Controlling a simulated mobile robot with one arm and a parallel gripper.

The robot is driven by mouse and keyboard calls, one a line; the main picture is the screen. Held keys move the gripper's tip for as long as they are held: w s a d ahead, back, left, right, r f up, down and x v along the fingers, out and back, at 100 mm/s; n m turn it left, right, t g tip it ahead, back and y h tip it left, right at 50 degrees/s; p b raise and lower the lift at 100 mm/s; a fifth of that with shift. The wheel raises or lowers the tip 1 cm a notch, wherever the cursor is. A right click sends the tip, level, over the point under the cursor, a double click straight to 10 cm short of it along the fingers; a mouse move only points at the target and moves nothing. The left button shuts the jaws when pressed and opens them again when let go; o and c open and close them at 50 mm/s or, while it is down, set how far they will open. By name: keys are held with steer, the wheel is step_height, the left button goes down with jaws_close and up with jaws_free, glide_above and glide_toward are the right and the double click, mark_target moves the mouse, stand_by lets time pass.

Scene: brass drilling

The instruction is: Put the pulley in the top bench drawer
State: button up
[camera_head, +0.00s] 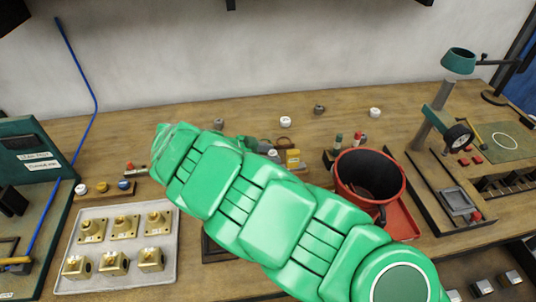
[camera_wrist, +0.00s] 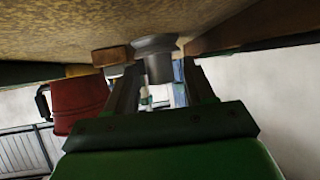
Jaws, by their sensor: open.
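In the wrist view my gripper (camera_wrist: 158,84) is open, with one finger on each side of a grey stepped round piece (camera_wrist: 156,58). This piece may be the pulley; I cannot tell whether the fingers touch it. It stands against the wooden bench top, which shows at the top of this view. In the head view my green arm crosses the middle of the bench (camera_head: 420,160) and hides most of my gripper and what it is at. I cannot make out the top bench drawer for certain.
A red bucket (camera_head: 370,178) stands right of my arm and shows in the wrist view too (camera_wrist: 78,103). A pale tray (camera_head: 98,272) with several brass blocks is at left. Small round parts and a teal lamp (camera_head: 458,62) stand farther back. The back strip of bench is mostly clear.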

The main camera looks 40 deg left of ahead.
steer(key=v, duration=1.1)
steer(key=shift+s+a+r, duration=0.15)
steer(key=shift+o, duration=0.8)
steer(key=shift+s+a+r, duration=0.15)
steer(key=shift+s, duration=0.05)
